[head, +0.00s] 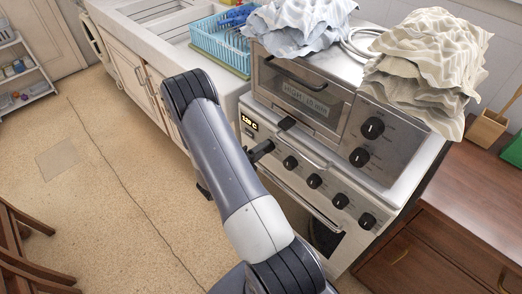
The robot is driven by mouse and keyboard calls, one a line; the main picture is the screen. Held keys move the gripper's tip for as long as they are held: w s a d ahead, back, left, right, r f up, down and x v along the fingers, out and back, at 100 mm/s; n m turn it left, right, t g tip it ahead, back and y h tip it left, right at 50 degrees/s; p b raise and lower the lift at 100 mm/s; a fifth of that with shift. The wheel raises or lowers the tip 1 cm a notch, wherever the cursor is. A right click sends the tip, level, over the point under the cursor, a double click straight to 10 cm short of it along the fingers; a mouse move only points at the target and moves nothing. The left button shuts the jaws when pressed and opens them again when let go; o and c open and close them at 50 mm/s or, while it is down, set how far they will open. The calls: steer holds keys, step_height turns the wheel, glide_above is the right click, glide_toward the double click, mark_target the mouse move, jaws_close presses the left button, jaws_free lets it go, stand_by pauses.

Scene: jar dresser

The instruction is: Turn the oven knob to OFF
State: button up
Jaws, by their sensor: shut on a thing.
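The stove (330,222) stands right of centre, with a row of black knobs along its sloped front panel. A small lit display (249,123) sits at the panel's left end; its reading is too small to be sure of. The dark tip of my gripper (262,150) shows just right of my arm, at the panel's left end below the display. It is shut on what appears to be the oven knob there. The knob itself is hidden, so its pointer and OFF mark cannot be read. The nearest knob in clear view (290,162) is just right of the gripper.
A toaster oven (318,95) with two knobs sits on the stove, with crumpled cloths (425,60) on top. A blue dish rack (220,42) stands on the counter behind. A wooden cabinet (430,245) is at right. The floor (110,190) at left is mostly clear.

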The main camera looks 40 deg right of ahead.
steer(key=o, duration=1)
steer(key=shift+a, duration=0.1)
steer(key=a+b, duration=0.1)
steer(key=a, duration=0.9)
steer(key=shift+s+a+r, duration=0.2)
steer(key=shift+s+a, duration=0.1)
steer(key=shift+s, duration=0.1)
steer(key=shift+d, duration=0.1)
steer(key=d, duration=0.7)
steer(key=d+p, duration=0.1)
steer(key=d, duration=0.2)
steer(key=shift+w+d+f, duration=0.25)
steer(key=shift+w+d, duration=0.1)
steer(key=shift+w, duration=0.05)
